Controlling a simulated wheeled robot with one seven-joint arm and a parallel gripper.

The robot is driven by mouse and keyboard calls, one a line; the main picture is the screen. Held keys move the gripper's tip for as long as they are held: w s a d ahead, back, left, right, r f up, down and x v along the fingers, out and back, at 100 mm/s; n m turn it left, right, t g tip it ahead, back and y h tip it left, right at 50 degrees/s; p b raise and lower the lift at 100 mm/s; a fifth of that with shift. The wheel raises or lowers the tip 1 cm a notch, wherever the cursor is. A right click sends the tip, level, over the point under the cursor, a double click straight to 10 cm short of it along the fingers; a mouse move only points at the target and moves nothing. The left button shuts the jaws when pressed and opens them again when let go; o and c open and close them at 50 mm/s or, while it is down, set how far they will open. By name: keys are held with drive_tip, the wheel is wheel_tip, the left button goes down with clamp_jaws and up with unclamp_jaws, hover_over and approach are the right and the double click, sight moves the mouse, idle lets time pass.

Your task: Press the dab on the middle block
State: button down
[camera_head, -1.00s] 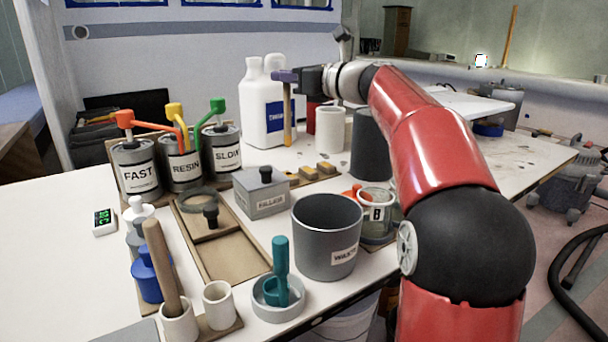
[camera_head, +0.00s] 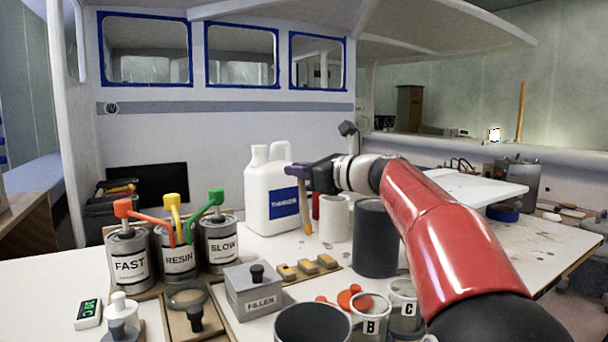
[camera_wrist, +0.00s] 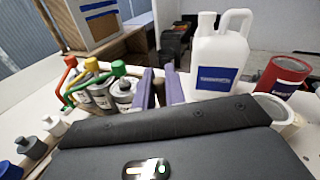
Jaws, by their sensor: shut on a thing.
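Several small wooden blocks sit in a row on a thin board; the middle block (camera_head: 307,267) lies between a left block (camera_head: 287,273) and a right block (camera_head: 327,261). I cannot make out a dab on it at this size. My gripper (camera_head: 302,178) is raised behind and above the blocks, in front of the white thinner jug (camera_head: 268,205). It is shut on a wooden stick (camera_head: 307,216), which hangs down, slightly tilted, clear of the blocks. In the wrist view the purple fingers (camera_wrist: 162,88) close on the brown stick. The blocks do not show in the wrist view.
The filler box (camera_head: 253,290) stands left of the blocks. A dark grey cylinder (camera_head: 375,238) and a white cup (camera_head: 335,218) stand behind right. Pump cans marked fast, resin and slow (camera_head: 178,252) stand left. A waste pot (camera_head: 312,325) is in front.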

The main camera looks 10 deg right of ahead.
drive_tip(key=shift+a+f+b, duration=0.15)
drive_tip(key=shift+f+b, duration=2.8)
drive_tip(key=shift+b, duration=0.05)
drive_tip(key=shift+f+b, duration=0.45)
drive_tip(key=shift+f, duration=0.15)
